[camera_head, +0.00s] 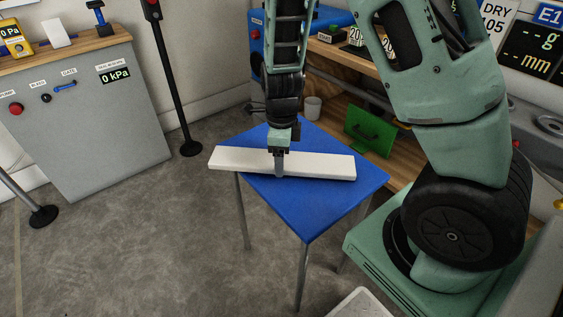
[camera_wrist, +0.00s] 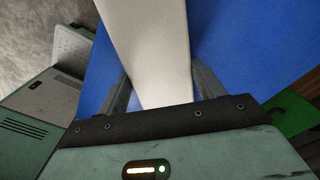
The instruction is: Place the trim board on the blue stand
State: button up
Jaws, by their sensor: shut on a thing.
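The trim board (camera_head: 320,165) is a long white plank lying level over the blue stand (camera_head: 310,215), a square blue top on thin grey legs. Its left end sticks out past the stand's left edge. I cannot tell whether the board touches the top or hangs just above it. My gripper (camera_head: 279,165) comes down from above and is shut on the board near its middle. In the wrist view the board (camera_wrist: 150,45) runs between both fingers, with the blue top (camera_wrist: 235,50) behind it.
A grey cabinet (camera_head: 90,120) with gauges stands at the left. The floor (camera_head: 130,240) at front left is clear.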

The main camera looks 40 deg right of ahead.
jog(key=shift+f, duration=0.55)
jog(key=shift+f, duration=0.15)
jog(key=o, duration=1.2)
jog(key=shift+c, duration=0.2)
